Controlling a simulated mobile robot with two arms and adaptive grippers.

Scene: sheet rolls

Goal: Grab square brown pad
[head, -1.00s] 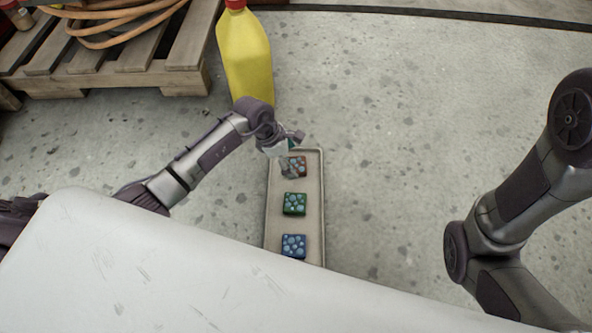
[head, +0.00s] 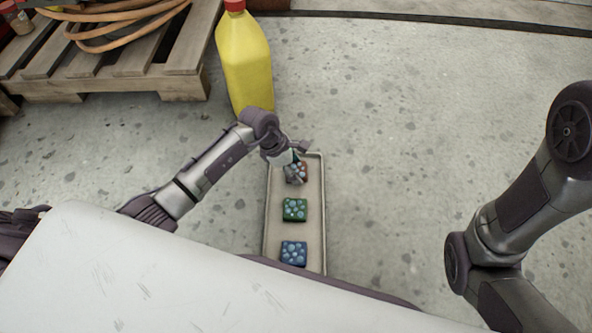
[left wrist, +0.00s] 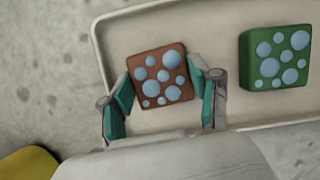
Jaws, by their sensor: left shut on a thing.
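The square brown pad (left wrist: 159,77), with pale blue round spots, is in the left wrist view at the far end of a shallow tray (left wrist: 103,45). In the head view the brown pad (head: 302,168) is partly hidden by my left gripper (head: 294,174). My left gripper (left wrist: 160,96) is shut on the brown pad, with one teal-lined finger at each side of it. My right arm shows at the right of the head view, but its gripper is outside the picture.
A green spotted pad (head: 294,210) and a blue spotted pad (head: 293,253) lie in the same tray. A yellow bottle (head: 245,62) stands beyond my left wrist. A wooden pallet (head: 150,75) with coiled hose is at upper left. Open floor lies right of the tray.

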